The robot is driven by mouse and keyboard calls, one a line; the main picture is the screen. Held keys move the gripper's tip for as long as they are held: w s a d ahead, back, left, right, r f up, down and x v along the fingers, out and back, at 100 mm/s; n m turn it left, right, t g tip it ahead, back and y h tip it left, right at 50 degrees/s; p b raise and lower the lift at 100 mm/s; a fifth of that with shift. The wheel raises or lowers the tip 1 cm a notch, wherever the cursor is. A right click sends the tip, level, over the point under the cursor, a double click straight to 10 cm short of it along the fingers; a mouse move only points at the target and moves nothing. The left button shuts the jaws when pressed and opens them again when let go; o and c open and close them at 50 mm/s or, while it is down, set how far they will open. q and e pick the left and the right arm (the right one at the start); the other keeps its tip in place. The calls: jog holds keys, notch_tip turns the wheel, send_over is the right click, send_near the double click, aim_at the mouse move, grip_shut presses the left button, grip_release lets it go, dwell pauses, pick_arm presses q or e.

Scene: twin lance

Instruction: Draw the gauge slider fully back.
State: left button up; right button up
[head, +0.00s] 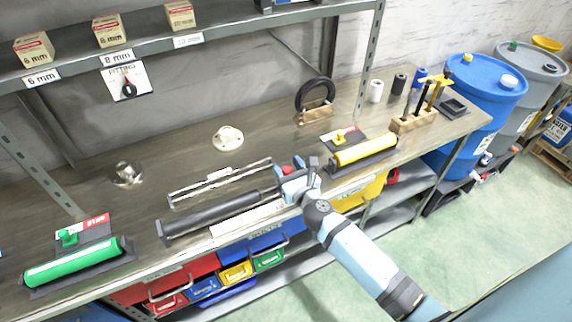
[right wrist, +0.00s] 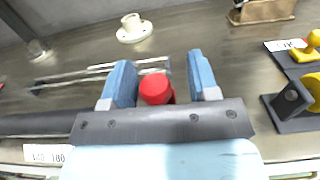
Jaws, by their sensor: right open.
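The gauge lies along the bench front, with a dark grey cylinder (head: 215,218) and metal rails (head: 220,182) behind it. In the right wrist view the dark cylinder (right wrist: 35,124) comes in from the left. A red knob (right wrist: 155,88), seemingly the slider's handle, shows between the blue fingers of my right gripper (right wrist: 160,82). The fingers are open, one on each side, with a gap on the right; contact on the left is unclear. My left gripper is not in view.
A yellow cylinder (head: 366,150) on a dark holder stands right of the gauge, a green one (head: 73,262) at the left. A white flanged fitting (head: 228,137) and a metal fitting (head: 127,174) stand behind. A white scale strip (head: 233,219) runs along the front.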

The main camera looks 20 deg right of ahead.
jog(key=s+b, duration=0.2)
jog(key=s, duration=1)
jog(key=shift+s+d, duration=0.3)
jog(key=s+a+f+m+g+y+p, duration=0.1)
jog(key=s+f+m+g, duration=0.1)
jog(key=m, duration=0.9)
jog(key=s+a+f+m+g+p, duration=0.2)
jog(key=s+f+m, duration=0.2)
jog(key=m, duration=0.7)
jog(key=s+a+f+m+g+y+p, duration=0.1)
jog(key=s+a+f+m+g+p, duration=0.1)
jog(key=s+m, duration=0.5)
jog(key=f+m+g, duration=0.1)
jog(key=m, duration=0.3)
jog(key=shift+f+y, duration=0.2)
jog(key=shift+y, duration=0.1)
